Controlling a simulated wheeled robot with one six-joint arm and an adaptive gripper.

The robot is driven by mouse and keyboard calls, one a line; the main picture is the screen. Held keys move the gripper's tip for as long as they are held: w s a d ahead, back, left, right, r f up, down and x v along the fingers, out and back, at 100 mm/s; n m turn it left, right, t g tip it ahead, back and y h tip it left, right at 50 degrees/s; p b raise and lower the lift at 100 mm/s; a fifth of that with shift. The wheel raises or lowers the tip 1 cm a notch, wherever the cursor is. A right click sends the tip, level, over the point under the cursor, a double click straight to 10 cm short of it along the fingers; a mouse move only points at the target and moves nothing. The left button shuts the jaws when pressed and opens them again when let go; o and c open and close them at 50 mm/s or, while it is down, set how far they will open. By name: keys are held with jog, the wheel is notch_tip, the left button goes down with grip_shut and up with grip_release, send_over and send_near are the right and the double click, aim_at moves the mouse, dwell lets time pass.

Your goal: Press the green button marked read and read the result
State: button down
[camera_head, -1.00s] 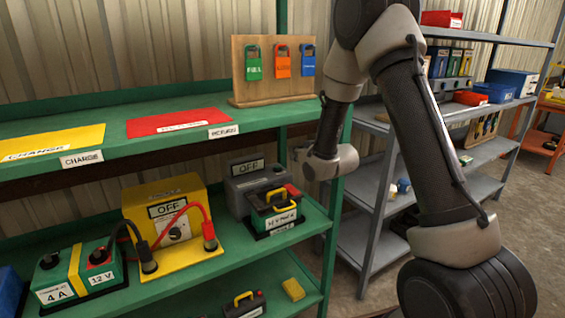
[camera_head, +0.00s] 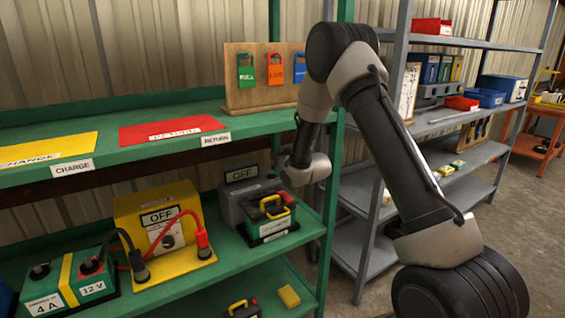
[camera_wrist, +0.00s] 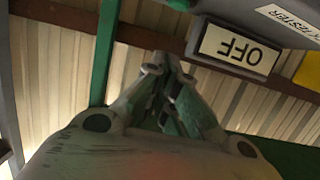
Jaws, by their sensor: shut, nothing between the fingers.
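The tester (camera_head: 233,208) is a grey box on the middle green shelf. Its display (camera_head: 241,175) reads OFF. In the wrist view the tester's display (camera_wrist: 236,48) shows upside down, beside a TESTER label (camera_wrist: 290,22). A green battery (camera_head: 268,230) with a yellow handle stands in front of the tester. I cannot make out a green button marked read in either view. My gripper (camera_wrist: 166,78) is shut and empty, in front of the tester and to one side of its display. In the head view my wrist is right of the tester and the fingers cannot be made out.
A yellow charger (camera_head: 160,205), also reading OFF, stands left of the tester, with leads to another battery (camera_head: 65,285). The upper green shelf (camera_head: 250,128) hangs above. A green post (camera_head: 333,190) stands close to my wrist. Grey shelving (camera_head: 360,200) is at right.

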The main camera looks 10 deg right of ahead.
aim_at(271, 174)
jog(key=shift+x, duration=1.05)
notch_tip(271, 174, down, 3)
jog(key=shift+w+r, duration=0.1)
jog(key=shift+r, duration=0.1)
jog(key=shift+f, duration=0.75)
